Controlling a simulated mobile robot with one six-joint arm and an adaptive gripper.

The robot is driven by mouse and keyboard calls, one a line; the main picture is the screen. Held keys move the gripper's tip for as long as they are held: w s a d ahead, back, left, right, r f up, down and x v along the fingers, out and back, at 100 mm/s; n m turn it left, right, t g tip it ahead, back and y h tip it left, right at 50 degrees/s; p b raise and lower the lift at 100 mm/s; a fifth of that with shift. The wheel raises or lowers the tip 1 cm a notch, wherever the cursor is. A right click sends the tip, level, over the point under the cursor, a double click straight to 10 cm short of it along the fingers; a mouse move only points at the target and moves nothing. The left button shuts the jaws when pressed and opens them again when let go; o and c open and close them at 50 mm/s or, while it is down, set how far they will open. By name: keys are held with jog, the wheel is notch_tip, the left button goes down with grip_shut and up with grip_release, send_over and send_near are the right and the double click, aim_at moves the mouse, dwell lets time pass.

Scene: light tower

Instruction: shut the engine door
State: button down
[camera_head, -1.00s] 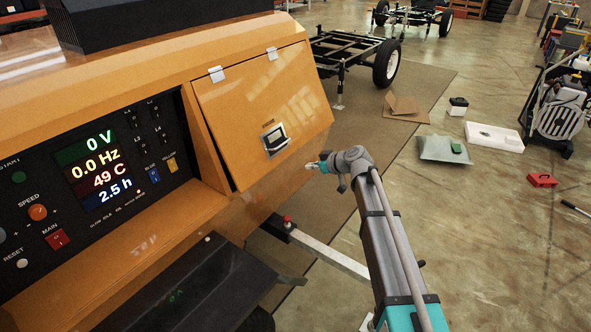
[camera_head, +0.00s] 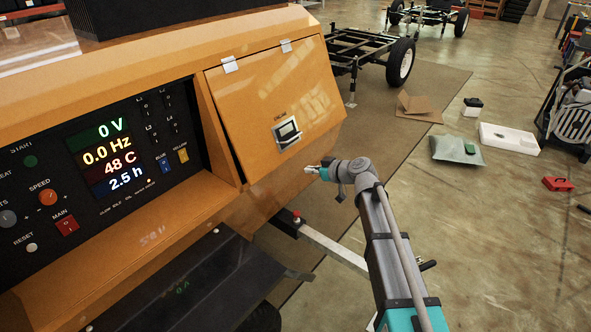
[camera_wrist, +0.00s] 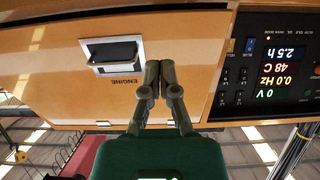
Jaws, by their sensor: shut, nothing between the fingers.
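The engine door (camera_head: 255,95) is an orange panel hung from two light hinges at its top edge, on the side of the orange machine. A dark gap shows along its left edge, and its lower edge seems to stand slightly off the body. Its latch handle (camera_head: 287,133) sits low on the panel. In the wrist view the door (camera_wrist: 50,65) fills the upper left, with the black handle (camera_wrist: 115,53) and the ENGINE label upside down. My gripper (camera_head: 308,169) is shut and empty, just below and right of the handle. In the wrist view its fingertips (camera_wrist: 152,72) are beside the handle; contact cannot be told.
The control panel (camera_head: 110,165) with lit readouts lies left of the door. A black flat cover (camera_head: 205,280) and a metal bar (camera_head: 330,247) with a red-topped part lie below.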

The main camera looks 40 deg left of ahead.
aim_at(276, 166)
jog(key=b+x, duration=0.5)
jog(key=x, duration=0.8)
jog(key=shift+a+f, duration=0.15)
jog(key=shift+a, duration=0.2)
jog(key=shift+b+x, duration=0.7)
jog(key=shift+x, duration=0.75)
jog(key=shift+d, duration=0.1)
jog(key=f+p+v, duration=0.1)
jog(key=p+v, duration=0.3)
jog(key=v, duration=1)
jog(key=shift+d+f, duration=0.25)
